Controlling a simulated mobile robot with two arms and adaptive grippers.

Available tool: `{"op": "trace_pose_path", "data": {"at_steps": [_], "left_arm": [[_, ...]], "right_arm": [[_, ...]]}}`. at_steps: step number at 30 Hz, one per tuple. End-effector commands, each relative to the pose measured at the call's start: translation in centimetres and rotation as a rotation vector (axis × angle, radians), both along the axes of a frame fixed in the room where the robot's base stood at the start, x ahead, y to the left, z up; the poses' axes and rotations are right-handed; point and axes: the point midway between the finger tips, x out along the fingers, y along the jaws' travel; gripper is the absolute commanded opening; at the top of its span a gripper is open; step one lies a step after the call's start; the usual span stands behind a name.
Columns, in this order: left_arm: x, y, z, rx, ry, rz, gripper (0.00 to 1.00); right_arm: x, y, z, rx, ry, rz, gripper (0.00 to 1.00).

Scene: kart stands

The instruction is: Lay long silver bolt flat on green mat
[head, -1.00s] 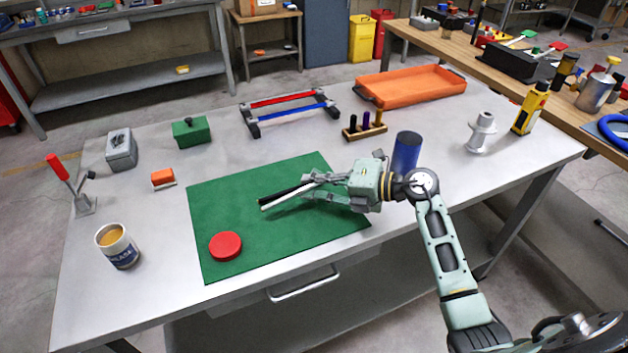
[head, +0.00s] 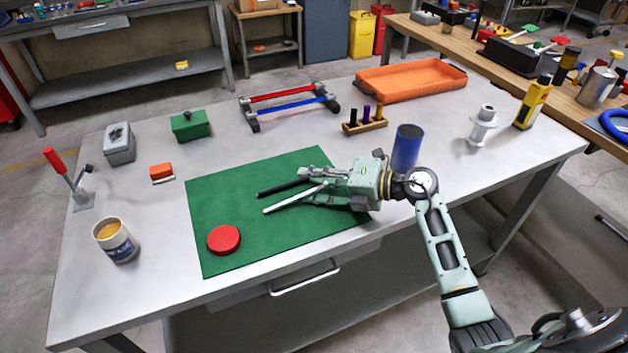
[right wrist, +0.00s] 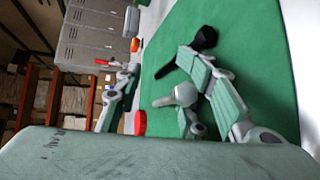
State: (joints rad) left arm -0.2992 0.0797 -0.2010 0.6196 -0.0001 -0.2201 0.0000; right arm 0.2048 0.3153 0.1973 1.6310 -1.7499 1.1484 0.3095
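The long silver bolt (head: 292,199) lies along the green mat (head: 215,205), below a black bolt (head: 284,188) and apart from it at the left ends. Whether the silver bolt rests fully on the mat is hard to tell. My right gripper (head: 318,189) is low over the mat's right part, at the bolts' right ends. In the right wrist view its fingers (right wrist: 165,95) are spread, with the silver bolt's head (right wrist: 184,94) in the space between them. The black bolt's head (right wrist: 205,38) shows beyond the right finger. My left gripper is not in view.
A red disc (head: 224,240) sits on the mat's lower left. A blue cylinder (head: 406,148) stands close behind my right wrist. A wooden block with pegs (head: 365,124), an orange tray (head: 410,83) and a mug (head: 116,241) stand around the mat. The mat's upper left is clear.

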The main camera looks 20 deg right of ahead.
Motion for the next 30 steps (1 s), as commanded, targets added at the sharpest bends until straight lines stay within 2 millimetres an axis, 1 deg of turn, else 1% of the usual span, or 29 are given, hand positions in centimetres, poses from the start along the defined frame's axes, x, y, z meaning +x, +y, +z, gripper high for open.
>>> {"op": "trace_pose_path", "data": {"at_steps": [5,8,21,25,30], "left_arm": [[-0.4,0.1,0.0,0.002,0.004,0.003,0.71],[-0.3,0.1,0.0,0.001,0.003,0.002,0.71],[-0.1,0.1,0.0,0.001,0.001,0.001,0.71],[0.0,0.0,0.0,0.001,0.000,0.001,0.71],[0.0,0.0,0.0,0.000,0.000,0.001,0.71]], "right_arm": [[-0.1,-0.1,0.0,-0.001,0.001,0.000,0.36],[-0.7,-0.8,0.2,-0.002,0.001,-0.002,0.36],[-6.3,-7.0,2.3,-0.003,0.003,-0.001,0.36],[-7.3,-8.1,2.7,-0.001,0.002,-0.001,0.36],[-7.8,-8.6,3.0,-0.001,0.000,0.001,0.36]]}}
